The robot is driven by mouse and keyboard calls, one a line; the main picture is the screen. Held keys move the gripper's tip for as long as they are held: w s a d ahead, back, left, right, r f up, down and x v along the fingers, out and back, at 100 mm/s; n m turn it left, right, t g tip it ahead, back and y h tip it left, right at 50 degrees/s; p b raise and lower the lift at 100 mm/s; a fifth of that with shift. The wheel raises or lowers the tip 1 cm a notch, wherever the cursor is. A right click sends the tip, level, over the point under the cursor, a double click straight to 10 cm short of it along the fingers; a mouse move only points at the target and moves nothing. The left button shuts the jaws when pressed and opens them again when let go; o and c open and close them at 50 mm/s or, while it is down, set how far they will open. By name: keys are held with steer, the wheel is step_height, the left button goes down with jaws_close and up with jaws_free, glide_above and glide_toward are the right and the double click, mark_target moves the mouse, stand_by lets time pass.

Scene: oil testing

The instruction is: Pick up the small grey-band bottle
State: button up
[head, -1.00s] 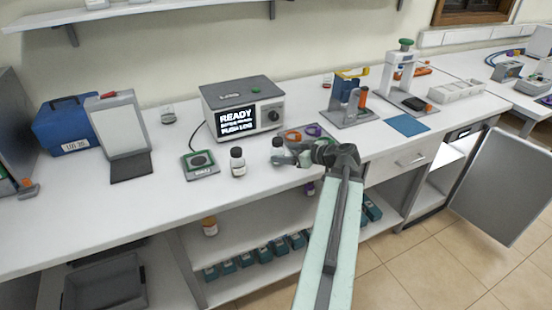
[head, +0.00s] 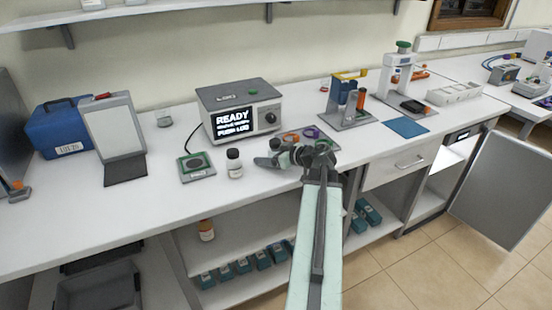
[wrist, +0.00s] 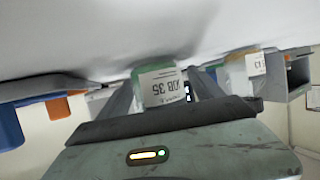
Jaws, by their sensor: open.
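In the head view a small white-labelled bottle with a black cap (head: 235,163) stands upright on the bench. My gripper (head: 267,155) is just to its right, low over the bench, pointing left. In the wrist view my gripper (wrist: 165,82) is open, and a bottle with a white label and a greenish part (wrist: 162,88) shows between its fingers. I cannot tell whether it touches them. A second labelled bottle with a yellowish part (wrist: 240,72) is to the right, outside the fingers. No grey band can be made out on either.
A scale-like pad with a green frame (head: 197,167) lies left of the black-capped bottle. The box with the READY screen (head: 240,108) stands behind. Orange and purple rings (head: 311,132) lie behind my gripper. The bench front at the left (head: 70,225) is clear.

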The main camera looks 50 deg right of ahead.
steer(key=c, duration=1.5)
steer(key=shift+o, duration=0.2)
step_height(320, 180, up, 22)
steer(key=m+t+y+p, duration=0.3)
steer(key=m+y+p, duration=0.4)
steer(key=m+p, duration=0.4)
steer(key=m, duration=0.5)
steer(key=shift+t, duration=0.4)
